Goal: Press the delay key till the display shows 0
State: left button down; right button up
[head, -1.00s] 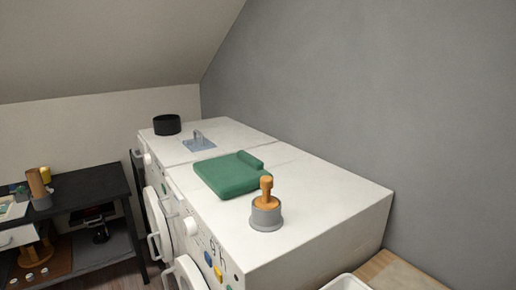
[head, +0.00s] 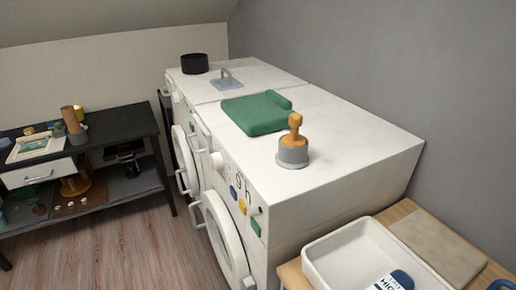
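The near white washing machine (head: 340,160) stands in the middle, seen from above at an angle. Its front panel carries a display (head: 242,186) with dark characters that look like "9h", too slanted to read surely. Below the display are a blue key (head: 233,193), a yellow key (head: 242,206) and a green key (head: 256,226). Which of them is the delay key I cannot tell. A white knob (head: 217,161) sits further back on the panel. Neither of my grippers is in view.
A second machine (head: 255,75) stands behind. A white basin (head: 345,245) is at lower right, a black table (head: 100,130) at left. The wooden floor (head: 130,255) before the machines is clear.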

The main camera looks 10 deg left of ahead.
aim_at(243, 208)
jog(key=k+j+z, duration=0.1)
jog(key=j, duration=0.3)
jog(key=k+j+z, duration=0.15)
jog(key=j, duration=0.25)
jog(key=k+j+z, duration=0.1)
jog(key=k+j, duration=0.25)
